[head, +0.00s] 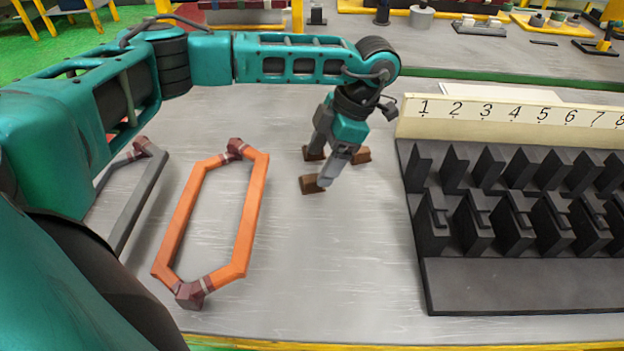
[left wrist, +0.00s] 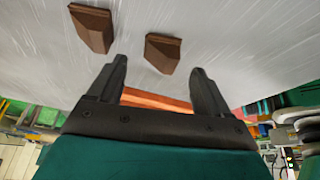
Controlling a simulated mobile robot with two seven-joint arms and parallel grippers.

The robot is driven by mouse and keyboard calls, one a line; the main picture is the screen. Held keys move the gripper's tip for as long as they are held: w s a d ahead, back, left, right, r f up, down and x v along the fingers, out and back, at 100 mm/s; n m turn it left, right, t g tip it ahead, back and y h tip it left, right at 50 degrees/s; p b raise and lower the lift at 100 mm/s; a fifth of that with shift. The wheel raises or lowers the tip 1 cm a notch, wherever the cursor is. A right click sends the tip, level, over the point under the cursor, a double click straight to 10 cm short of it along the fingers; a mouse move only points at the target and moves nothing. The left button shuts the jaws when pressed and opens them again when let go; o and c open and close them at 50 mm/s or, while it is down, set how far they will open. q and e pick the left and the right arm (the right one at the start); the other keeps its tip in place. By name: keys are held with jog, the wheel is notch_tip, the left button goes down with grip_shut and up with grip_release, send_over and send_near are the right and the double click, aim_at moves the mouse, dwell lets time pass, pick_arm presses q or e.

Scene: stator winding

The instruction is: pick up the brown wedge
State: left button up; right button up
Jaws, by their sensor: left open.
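Several small brown wedges lie on the grey table around my left gripper in the head view: a front wedge (head: 311,185), a right wedge (head: 361,155) and a back wedge (head: 312,154) partly hidden by the fingers. My left gripper (head: 319,168) points down among them, its fingers apart. In the left wrist view, the open gripper (left wrist: 160,68) has one wedge (left wrist: 163,52) just beyond the gap between its fingertips, and another wedge (left wrist: 92,28) lies off to the left. Nothing is held. Whether a fingertip touches a wedge I cannot tell. My right gripper is out of view.
An orange coil (head: 178,231) and a grey coil (head: 137,205) lie left of the gripper. A black slotted stator block (head: 520,285) stands at right, with a numbered strip (head: 500,113) behind it.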

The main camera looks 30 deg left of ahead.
aim_at(313, 175)
pick_arm(q)
jog(key=x, duration=0.4)
jog(key=shift+c, duration=0.4)
jog(key=c, duration=1.1)
